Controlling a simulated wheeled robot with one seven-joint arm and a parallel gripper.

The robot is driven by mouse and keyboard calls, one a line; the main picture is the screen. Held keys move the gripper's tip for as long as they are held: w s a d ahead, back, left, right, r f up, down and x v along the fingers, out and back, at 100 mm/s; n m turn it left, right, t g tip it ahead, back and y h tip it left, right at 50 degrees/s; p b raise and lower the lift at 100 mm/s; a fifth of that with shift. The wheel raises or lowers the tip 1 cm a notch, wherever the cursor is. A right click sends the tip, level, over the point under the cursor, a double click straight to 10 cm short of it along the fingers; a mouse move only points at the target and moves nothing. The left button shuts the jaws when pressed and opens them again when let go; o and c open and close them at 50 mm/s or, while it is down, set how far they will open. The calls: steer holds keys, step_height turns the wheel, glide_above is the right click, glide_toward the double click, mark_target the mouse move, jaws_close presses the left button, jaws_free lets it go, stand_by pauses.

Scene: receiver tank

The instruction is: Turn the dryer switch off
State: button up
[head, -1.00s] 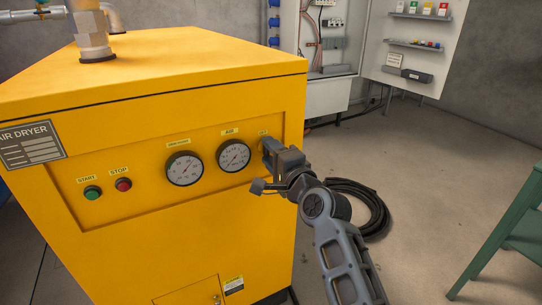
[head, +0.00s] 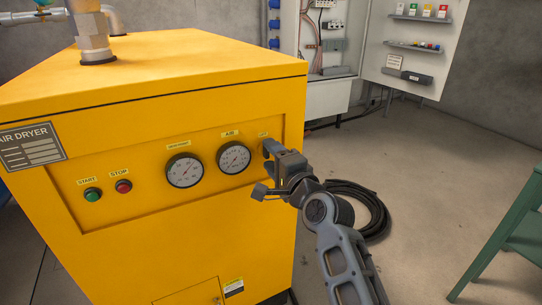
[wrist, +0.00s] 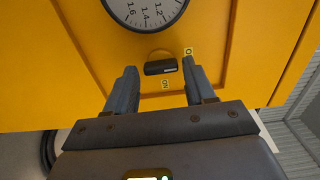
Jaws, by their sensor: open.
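The yellow air dryer (head: 150,250) stands at the left in the head view. Its front panel carries the dryer switch, a dark knob (wrist: 160,67) below a gauge in the wrist view. A small ON label (wrist: 165,85) and another label (wrist: 188,51), partly legible, sit beside the knob. My gripper (head: 268,150) is at the right end of the panel and hides the knob in the head view. In the wrist view its two fingers (wrist: 158,78) are open, one on each side of the knob, with gaps between. I cannot tell how deep the fingertips reach.
Two round gauges, one left (head: 184,170) and one right (head: 234,157), and green (head: 93,194) and red (head: 124,186) buttons are on the panel. A black hose coil (head: 365,205) lies on the floor.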

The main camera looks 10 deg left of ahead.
steer(key=v, duration=0.7)
steer(key=shift+p, duration=0.45)
steer(key=shift+f, duration=0.1)
steer(key=s+d+f+n+h+p, duration=0.1)
steer(key=s+d+f+h+p, duration=0.2)
steer(key=s+d+f, duration=0.55)
steer(key=s+d+n+h+p, duration=0.2)
steer(key=s+d, duration=0.3)
steer(key=s, duration=0.6)
steer(key=s+d+n+h+p, duration=0.15)
steer(key=s+d, duration=0.35)
steer(key=s, duration=0.5)
steer(key=s+d+r+n+h+p, duration=0.1)
steer(key=s+d+r+n+p, duration=0.1)
steer(key=s+r, duration=0.5)
steer(key=s+d+r+n+h+p, duration=0.2)
steer(key=s+r, duration=0.6)
steer(key=s, duration=0.6)
steer(key=shift+s+d+n+p, duration=0.3)
steer(key=shift+d+n+p, duration=0.15)
steer(key=shift+d+n, duration=0.6)
steer(key=shift+a+f+h, duration=0.1)
steer(key=shift+a+h, duration=0.1)
steer(key=shift+h, duration=0.05)
steer(key=shift+c, duration=0.4)
